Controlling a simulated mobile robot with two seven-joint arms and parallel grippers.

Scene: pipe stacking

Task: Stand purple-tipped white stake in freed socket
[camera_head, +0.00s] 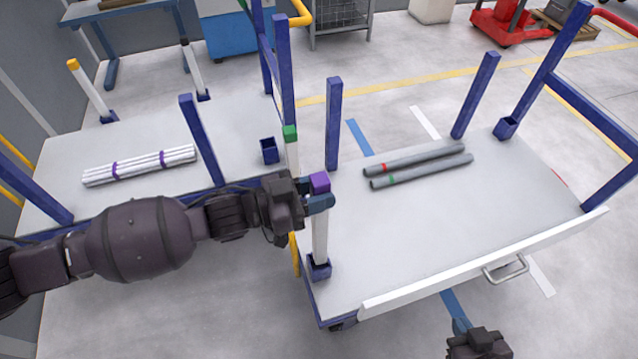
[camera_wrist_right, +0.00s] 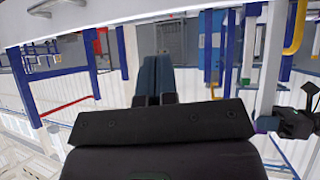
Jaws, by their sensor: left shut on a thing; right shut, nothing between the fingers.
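The purple-tipped white stake (camera_head: 320,240) stands upright at the near left corner of the right cart. Its lower end is at the mouth of a dark blue socket (camera_head: 319,270) and looks to be inside it. My left gripper (camera_head: 319,203) is shut around the stake just below its purple tip. The stake also shows in the right wrist view (camera_wrist_right: 266,75), apart from my right gripper. My right gripper (camera_wrist_right: 154,75) is shut and empty; only part of that arm shows at the bottom of the head view.
Two grey pipes (camera_head: 420,175) lie on the right cart (camera_head: 440,230). A bundle of white pipes (camera_head: 140,167) lies on the left cart (camera_head: 130,135). A green-tipped stake (camera_head: 291,150) and blue posts (camera_head: 333,125) stand near my left gripper. An empty blue socket (camera_head: 269,150) is beyond it.

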